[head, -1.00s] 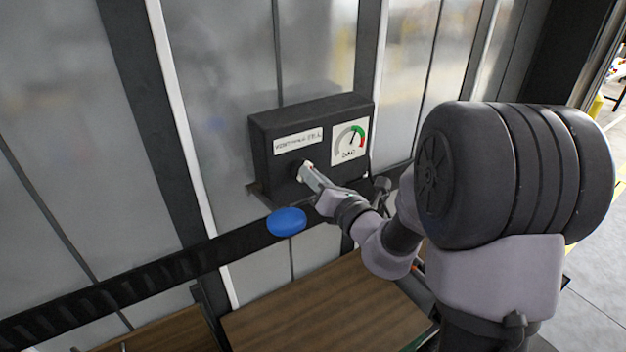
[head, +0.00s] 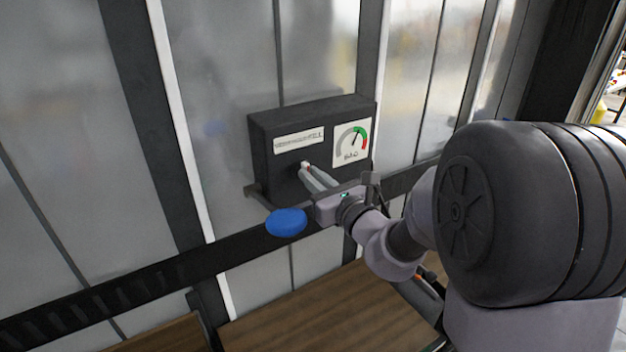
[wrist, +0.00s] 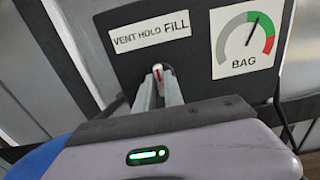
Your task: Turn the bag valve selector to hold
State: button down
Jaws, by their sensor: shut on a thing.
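The bag valve selector (wrist: 157,69) is a small pale knob with a red mark on the dark control box (head: 275,178). My gripper (wrist: 160,88) is shut on it, a finger on either side; it also shows in the head view (head: 307,172). In the wrist view the red mark stands roughly upright, below the middle of the label (wrist: 151,37) reading VENT HOLD FILL. FILL looks larger than the other words. The fingers hide part of the knob, so I cannot tell its exact setting.
A gauge (wrist: 247,42) marked BAG sits right of the label, its needle near the top of the green part. A blue disc (head: 286,222) is just left of and below my gripper. A dark rail (head: 235,251) crosses the wall above brown boards (head: 330,310).

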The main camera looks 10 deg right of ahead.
jog(key=shift+r, duration=0.1)
dwell(0.3)
jog(key=c, duration=1.4)
grip_release()
jog(key=shift+c, duration=0.2)
